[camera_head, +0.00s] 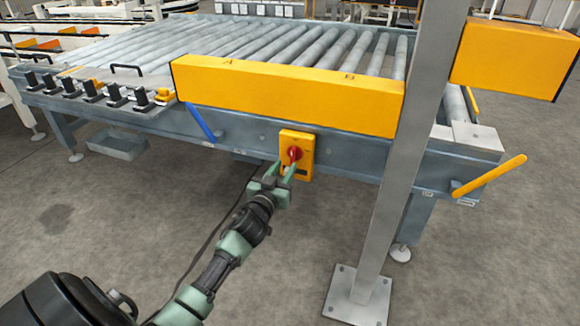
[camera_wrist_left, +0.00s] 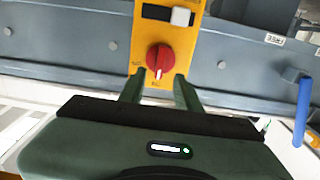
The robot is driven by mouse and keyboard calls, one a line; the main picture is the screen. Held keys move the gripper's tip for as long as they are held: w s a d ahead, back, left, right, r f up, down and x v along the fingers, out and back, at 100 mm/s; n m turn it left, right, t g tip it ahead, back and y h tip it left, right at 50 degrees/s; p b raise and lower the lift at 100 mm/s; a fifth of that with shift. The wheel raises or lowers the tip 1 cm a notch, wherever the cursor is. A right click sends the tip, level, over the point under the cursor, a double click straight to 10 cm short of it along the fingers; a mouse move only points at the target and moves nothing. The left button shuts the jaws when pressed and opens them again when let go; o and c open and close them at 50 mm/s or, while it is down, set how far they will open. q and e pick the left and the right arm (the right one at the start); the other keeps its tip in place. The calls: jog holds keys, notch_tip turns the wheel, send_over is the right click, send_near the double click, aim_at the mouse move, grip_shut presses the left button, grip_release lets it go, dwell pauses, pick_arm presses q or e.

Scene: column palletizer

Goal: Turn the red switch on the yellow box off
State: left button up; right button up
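The yellow box (camera_head: 307,143) is mounted on the side of the grey conveyor frame, and it also shows in the left wrist view (camera_wrist_left: 186,41). The red switch (camera_head: 294,153) is a round knob on its face; in the left wrist view the knob (camera_wrist_left: 160,59) has its grip ridge roughly upright. My left gripper (camera_head: 280,172) is at the box, with its fingers pointing at the switch. In the left wrist view the left gripper's fingers (camera_wrist_left: 156,87) are apart, one on each side of the knob's lower part. I cannot tell whether they touch it. My right gripper is not in view.
A grey upright post (camera_head: 404,170) stands on the floor right of the box. A blue lever (camera_head: 199,122) and a yellow lever (camera_head: 490,175) stick out from the conveyor. A long yellow panel (camera_head: 285,92) sits above the box. The floor in front is clear.

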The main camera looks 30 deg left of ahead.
aim_at(291, 157)
pick_arm(q)
jog(key=b+x, duration=0.1)
jog(key=x, duration=0.4)
jog(key=shift+w+f, duration=0.1)
jog(key=shift+w, duration=0.1)
grip_shut()
